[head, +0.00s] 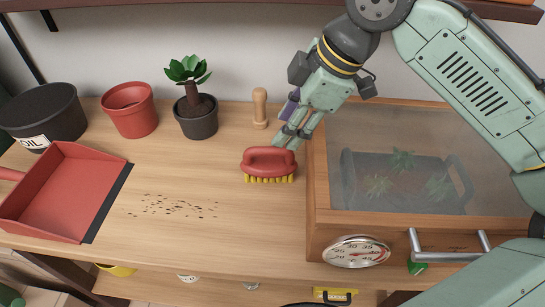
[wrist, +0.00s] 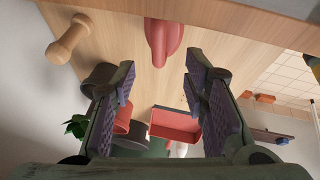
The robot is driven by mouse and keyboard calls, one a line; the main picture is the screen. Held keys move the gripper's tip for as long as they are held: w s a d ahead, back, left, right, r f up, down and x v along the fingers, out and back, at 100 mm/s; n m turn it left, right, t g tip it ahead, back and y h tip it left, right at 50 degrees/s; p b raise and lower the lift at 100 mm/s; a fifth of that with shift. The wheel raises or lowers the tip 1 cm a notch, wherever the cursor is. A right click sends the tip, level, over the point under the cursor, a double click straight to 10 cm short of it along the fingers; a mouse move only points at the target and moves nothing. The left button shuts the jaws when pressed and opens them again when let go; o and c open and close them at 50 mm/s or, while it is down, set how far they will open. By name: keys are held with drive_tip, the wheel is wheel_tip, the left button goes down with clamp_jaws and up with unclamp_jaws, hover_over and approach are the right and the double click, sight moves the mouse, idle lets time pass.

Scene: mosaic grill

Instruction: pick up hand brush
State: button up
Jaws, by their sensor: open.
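The hand brush (head: 270,160) has a red handle and body with yellow bristles facing down. It stands on the wooden bench, just left of the glazed box. My gripper (head: 289,139) is at the brush's back right, pointing down towards it, with the fingertips close to its upper edge. In the wrist view, the red brush (wrist: 163,38) shows between and beyond the two spread fingers (wrist: 160,68), and nothing is held. I cannot tell whether a finger touches the brush.
The glazed wooden box (head: 316,190) stands close on the right. A wooden dibber (head: 260,108) stands behind the brush. A potted plant (head: 196,118), a red pot (head: 130,112) and a black soil tub (head: 45,115) line the back. A red dustpan (head: 65,190) and spilled soil (head: 172,207) lie left.

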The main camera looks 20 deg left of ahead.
sight(270, 148)
drive_tip(key=x, duration=0.2)
drive_tip(key=shift+s+a+f, duration=0.1)
drive_tip(key=shift+a+f, duration=0.05)
drive_tip(key=shift+f, duration=0.1)
drive_tip(key=shift+w+p+x, duration=0.2)
drive_tip(key=shift+p+x, duration=0.25)
drive_tip(key=shift+x, duration=2.45)
drive_tip(key=shift+c, duration=0.5)
clamp_jaws()
